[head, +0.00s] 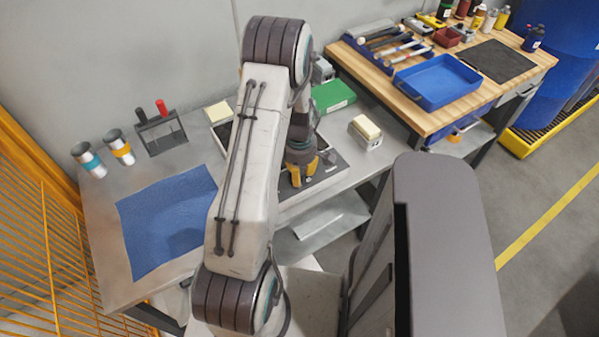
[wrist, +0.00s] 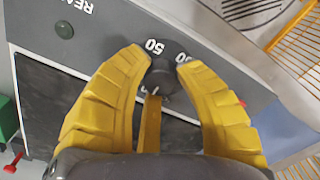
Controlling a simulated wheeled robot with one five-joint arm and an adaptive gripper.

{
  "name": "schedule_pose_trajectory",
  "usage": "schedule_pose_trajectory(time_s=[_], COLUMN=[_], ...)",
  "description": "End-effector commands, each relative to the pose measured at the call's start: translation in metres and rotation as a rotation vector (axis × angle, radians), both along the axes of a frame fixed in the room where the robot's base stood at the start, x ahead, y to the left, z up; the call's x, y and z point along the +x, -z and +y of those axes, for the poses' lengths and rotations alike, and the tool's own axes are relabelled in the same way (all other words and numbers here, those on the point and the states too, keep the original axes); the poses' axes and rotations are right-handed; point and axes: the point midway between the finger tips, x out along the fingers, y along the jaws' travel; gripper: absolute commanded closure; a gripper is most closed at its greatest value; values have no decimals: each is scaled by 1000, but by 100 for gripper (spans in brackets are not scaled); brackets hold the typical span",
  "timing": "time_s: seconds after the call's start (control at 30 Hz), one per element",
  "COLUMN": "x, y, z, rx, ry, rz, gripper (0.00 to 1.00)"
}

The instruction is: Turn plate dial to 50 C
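The dark round plate dial (wrist: 163,80) sits on the grey front panel of the plate device (wrist: 200,38). White numbers ring the dial. "50" shows just above it, and another number is partly hidden by the right fingertip. My gripper (wrist: 164,66) has its yellow fingers on either side of the dial, with the tips close against it. Whether they press on it is not clear. The dial's pointer cannot be made out. In the head view my gripper (head: 302,172) points down at the dark-topped plate device (head: 328,178), and the dial is hidden there.
The plate device stands on a grey metal bench (head: 205,150). A blue mat (head: 165,220), a tool rack (head: 162,130), a green box (head: 333,95) and a small cream-topped block (head: 366,130) are around it. A wooden workbench (head: 440,125) stands to the right, a yellow mesh fence (head: 45,240) to the left.

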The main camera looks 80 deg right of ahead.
Motion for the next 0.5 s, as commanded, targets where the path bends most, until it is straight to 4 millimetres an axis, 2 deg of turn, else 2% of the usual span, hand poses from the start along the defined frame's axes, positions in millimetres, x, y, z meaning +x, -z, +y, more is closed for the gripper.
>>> schedule_pose_trajectory(time_s=[0.07, 0.3, 0.5], x=[0, 0, 0], y=[0, 0, 1], z=[0, 0, 0], rx=[0, 0, 0], ry=[0, 0, 5], rz=[0, 0, 0], gripper=[78, 100, 100])
